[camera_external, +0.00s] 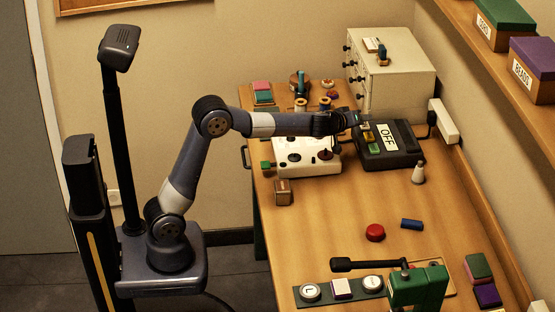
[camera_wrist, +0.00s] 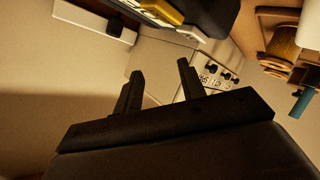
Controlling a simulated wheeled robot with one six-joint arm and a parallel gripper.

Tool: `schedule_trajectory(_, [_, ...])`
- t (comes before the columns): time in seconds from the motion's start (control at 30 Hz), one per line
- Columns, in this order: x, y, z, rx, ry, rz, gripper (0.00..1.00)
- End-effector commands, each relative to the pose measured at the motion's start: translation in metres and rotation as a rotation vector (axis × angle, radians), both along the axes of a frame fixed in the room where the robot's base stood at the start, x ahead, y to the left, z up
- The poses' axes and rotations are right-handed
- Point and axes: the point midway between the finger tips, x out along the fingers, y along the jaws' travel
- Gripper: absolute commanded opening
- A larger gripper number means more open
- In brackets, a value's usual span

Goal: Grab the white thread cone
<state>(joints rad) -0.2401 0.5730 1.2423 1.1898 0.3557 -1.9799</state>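A small pale cone with a darker tip (camera_external: 418,173), which looks like the white thread cone, stands upright on the table (camera_external: 330,225). It is right of the black box with the OFF label, near the wall side. My gripper (camera_external: 352,119) is over the back of the table, above the left edge of that black box, up and left of the cone and apart from it. In the wrist view the two dark fingers of my gripper (camera_wrist: 158,80) stand apart with nothing between them. I cannot make out the cone in the wrist view.
The black OFF box (camera_external: 405,155) and a white panel with knobs (camera_external: 305,158) sit beneath my gripper. A cream drawer cabinet (camera_external: 400,75) stands behind. A red round piece (camera_external: 375,232) and a blue cylinder (camera_external: 411,224) lie in front of the cone. The middle table is mostly clear.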

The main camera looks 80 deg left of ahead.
Motion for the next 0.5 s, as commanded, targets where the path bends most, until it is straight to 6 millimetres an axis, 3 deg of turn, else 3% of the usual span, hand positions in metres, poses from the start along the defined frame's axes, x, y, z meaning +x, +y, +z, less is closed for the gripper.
schedule_trajectory(0.03, [0.013,-0.037,0.007,0.031,0.005,-0.041,0.38])
schedule_trajectory(0.23, [0.043,-0.159,0.018,0.224,0.022,-0.173,0.38])
schedule_trajectory(0.33, [0.052,-0.186,0.007,0.364,0.058,-0.235,0.38])
schedule_trajectory(0.5, [0.063,-0.199,-0.023,0.557,0.133,-0.327,0.38])
